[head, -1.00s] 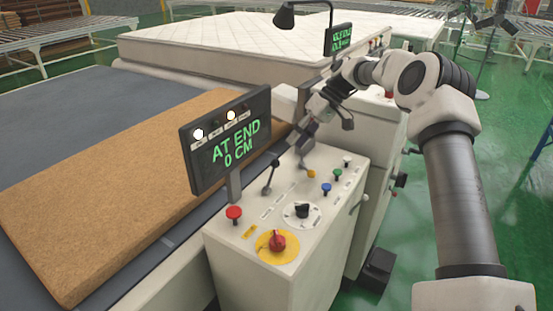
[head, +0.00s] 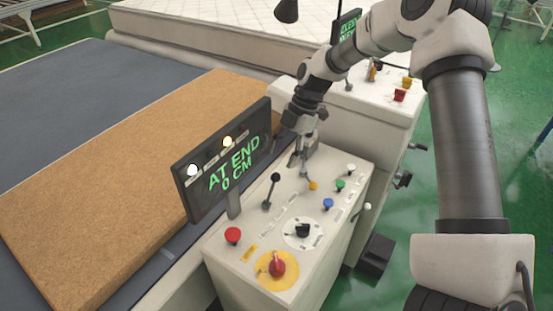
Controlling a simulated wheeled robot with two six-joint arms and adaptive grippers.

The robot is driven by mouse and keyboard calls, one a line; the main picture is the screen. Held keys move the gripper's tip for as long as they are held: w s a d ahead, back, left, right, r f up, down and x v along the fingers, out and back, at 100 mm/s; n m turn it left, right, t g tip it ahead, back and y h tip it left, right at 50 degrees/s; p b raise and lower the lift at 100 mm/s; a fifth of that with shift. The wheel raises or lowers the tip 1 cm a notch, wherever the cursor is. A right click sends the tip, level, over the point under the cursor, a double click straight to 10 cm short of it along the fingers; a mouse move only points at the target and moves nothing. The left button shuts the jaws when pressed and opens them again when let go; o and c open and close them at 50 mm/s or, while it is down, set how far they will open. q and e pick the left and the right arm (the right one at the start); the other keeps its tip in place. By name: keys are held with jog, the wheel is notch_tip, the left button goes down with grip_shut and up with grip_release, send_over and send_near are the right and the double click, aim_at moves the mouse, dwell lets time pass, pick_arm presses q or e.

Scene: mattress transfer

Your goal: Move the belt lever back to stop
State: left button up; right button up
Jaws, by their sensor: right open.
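The belt lever (head: 270,192), a short dark stick with a black knob, stands tilted on top of the white control console (head: 327,182), behind the red button. My right gripper (head: 300,170) is open and points down over the console's far part, to the right of the lever and apart from it. Nothing shows between its fingers. The display (head: 228,170) on the console reads "AT END 0 CM" in green, with two lit lamps on its upper edge. My left gripper is not in view.
A red button (head: 233,235), a red knob on a yellow disc (head: 277,266), a black selector (head: 302,230) and several small coloured buttons share the console top. A brown slab (head: 110,180) lies left; a white mattress (head: 215,35) lies behind. A second console (head: 385,100) stands beyond.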

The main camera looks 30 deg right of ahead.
aim_at(276, 176)
jog(key=shift+s+a+f, duration=0.4)
jog(key=shift+a+f, duration=0.35)
jog(key=shift+f, duration=0.1)
jog(key=f, duration=0.1)
jog(key=f+p, duration=0.1)
jog(key=f, duration=0.1)
jog(key=w+f, duration=0.1)
jog(key=f, duration=0.1)
jog(key=shift+w+a+p, duration=0.1)
jog(key=shift+a+p, duration=0.2)
jog(key=shift+a, duration=0.1)
jog(key=shift+a+f, duration=0.2)
jog(key=shift+f, duration=0.1)
jog(key=shift+s+a+r, duration=0.15)
jog(key=shift+s+a, duration=0.05)
jog(key=shift+s, duration=0.1)
jog(key=shift+w+d, duration=0.1)
jog(key=shift+d, duration=0.05)
grip_shut()
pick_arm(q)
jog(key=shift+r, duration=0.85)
